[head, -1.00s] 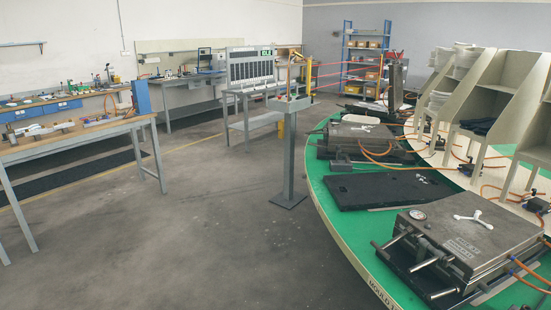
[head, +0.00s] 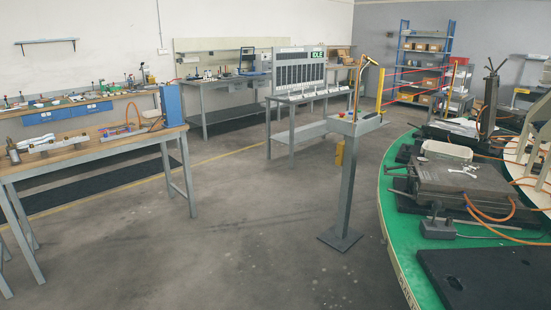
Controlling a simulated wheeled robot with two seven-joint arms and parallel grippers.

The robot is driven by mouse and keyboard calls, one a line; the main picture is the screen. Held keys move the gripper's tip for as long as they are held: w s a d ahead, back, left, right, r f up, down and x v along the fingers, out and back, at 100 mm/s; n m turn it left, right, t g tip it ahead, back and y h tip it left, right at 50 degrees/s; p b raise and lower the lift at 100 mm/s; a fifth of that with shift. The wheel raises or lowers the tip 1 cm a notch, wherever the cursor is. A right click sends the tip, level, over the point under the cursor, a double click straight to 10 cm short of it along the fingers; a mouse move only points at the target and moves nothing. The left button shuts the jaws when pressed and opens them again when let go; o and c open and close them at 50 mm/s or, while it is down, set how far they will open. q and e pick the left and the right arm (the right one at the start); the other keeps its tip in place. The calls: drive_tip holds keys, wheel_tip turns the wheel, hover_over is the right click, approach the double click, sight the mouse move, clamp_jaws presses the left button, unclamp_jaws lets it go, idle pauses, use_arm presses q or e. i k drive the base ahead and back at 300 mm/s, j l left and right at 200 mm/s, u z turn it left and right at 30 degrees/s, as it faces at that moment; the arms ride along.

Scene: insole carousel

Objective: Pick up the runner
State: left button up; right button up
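A small white branched piece (head: 462,168), which looks like a runner, lies on top of a grey metal mould (head: 485,188) at the right. It is small in the picture, so its exact shape is hard to tell. A pale rounded insole-like piece (head: 447,150) is just behind it at the mould's far side. Neither of my grippers is in view.
The mould sits on a round green-topped carousel (head: 398,235). Orange hoses (head: 487,213) loop beside it, and a black plate (head: 490,280) lies in front. A grey post (head: 345,190) stands left of the carousel. The floor (head: 220,240) between it and the wooden bench (head: 80,156) is clear.

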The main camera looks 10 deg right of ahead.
sight(464, 171)
drive_tip(key=i+z, duration=0.2)
drive_tip(key=i, duration=0.55)
drive_tip(key=i+j+z, duration=0.15)
drive_tip(key=i, duration=0.6)
drive_tip(key=i+z, duration=0.35)
drive_tip(key=i+j+z, duration=0.15)
drive_tip(key=i+z, duration=0.2)
drive_tip(key=i+j+z, duration=0.35)
drive_tip(key=i, duration=0.15)
drive_tip(key=l, duration=0.1)
